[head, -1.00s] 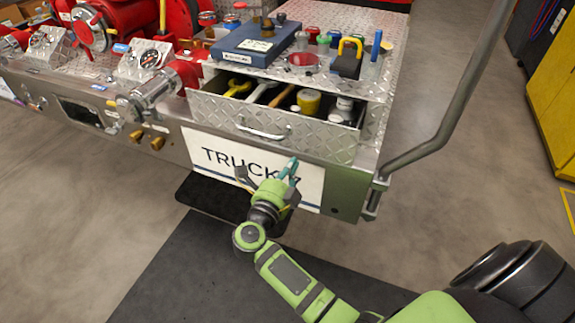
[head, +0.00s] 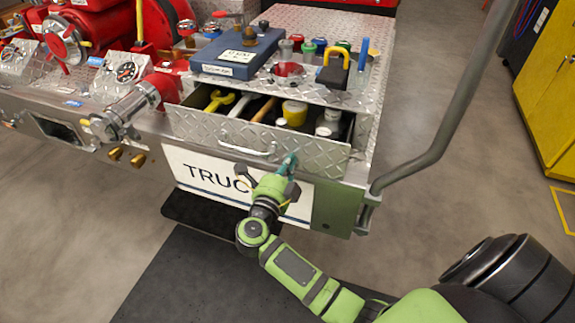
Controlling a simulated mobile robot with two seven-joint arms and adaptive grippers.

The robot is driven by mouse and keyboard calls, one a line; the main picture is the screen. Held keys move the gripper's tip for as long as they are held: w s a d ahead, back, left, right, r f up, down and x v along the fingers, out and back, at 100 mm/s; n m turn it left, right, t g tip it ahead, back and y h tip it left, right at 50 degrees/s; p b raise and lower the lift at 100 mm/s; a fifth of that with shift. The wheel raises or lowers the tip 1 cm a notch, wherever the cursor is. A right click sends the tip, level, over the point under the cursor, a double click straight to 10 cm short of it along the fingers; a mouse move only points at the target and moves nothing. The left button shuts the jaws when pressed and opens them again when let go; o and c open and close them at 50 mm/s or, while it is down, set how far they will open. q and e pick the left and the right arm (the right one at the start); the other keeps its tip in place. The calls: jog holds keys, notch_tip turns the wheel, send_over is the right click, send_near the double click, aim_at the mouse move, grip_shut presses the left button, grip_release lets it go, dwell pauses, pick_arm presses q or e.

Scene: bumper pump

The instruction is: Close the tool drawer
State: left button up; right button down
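The tool drawer (head: 205,128) stands open in the head view. Its diamond-plate front carries a silver handle (head: 247,149), and tools show inside. My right gripper (head: 266,168) is open and empty, fingers spread and pointing at the truck. Its fingertips overlap the lower part of the drawer front, below and right of the handle. I cannot tell whether they touch it. The gripper hides part of the white TRUCK sign (head: 200,175). My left gripper is out of view.
Inside the drawer lie a yellow wrench (head: 218,99), a yellow roll (head: 295,112) and a white bottle (head: 329,122). A blue case (head: 238,52) and a padlock (head: 334,70) sit on the deck above. A grey rail (head: 448,125) rises at the right.

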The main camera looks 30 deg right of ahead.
jog(key=b+x, duration=0.1)
jog(key=x, duration=1.1)
jog(key=shift+w+d, duration=0.25)
jog(key=shift+w, duration=0.05)
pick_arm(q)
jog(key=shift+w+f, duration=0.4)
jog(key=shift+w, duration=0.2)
pick_arm(e)
jog(key=shift+d+r, duration=0.1)
jog(key=shift+r, duration=0.1)
